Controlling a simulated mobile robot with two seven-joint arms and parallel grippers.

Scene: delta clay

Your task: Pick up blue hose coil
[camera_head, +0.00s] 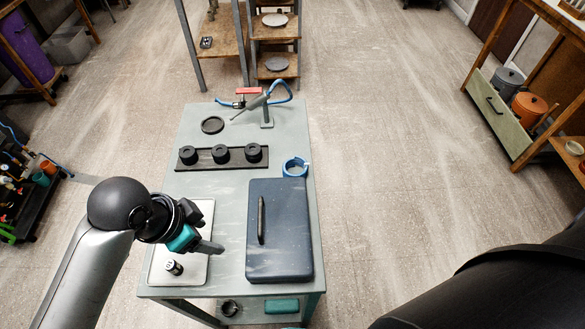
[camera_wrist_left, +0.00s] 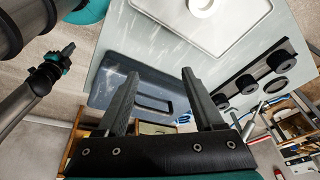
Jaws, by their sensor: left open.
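The blue hose coil (camera_head: 295,167) is a small ring on the grey table, just beyond the far right corner of the dark blue case. A bit of blue, likely the same coil (camera_wrist_left: 184,119), shows between my left fingers in the left wrist view, mostly hidden. My left gripper (camera_head: 214,247) is open and empty above the white tray, near and left of the coil and well apart from it. Its two dark fingers (camera_wrist_left: 160,76) are spread in the wrist view. What looks like my right gripper (camera_wrist_left: 60,58) shows small at the left of that view; its jaws are unclear.
The dark blue case (camera_head: 290,230) fills the table's near right. A black rack (camera_head: 200,164) with three black round parts lies left of the coil. A white tray (camera_head: 199,225) lies near left. Floor right of the table is clear.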

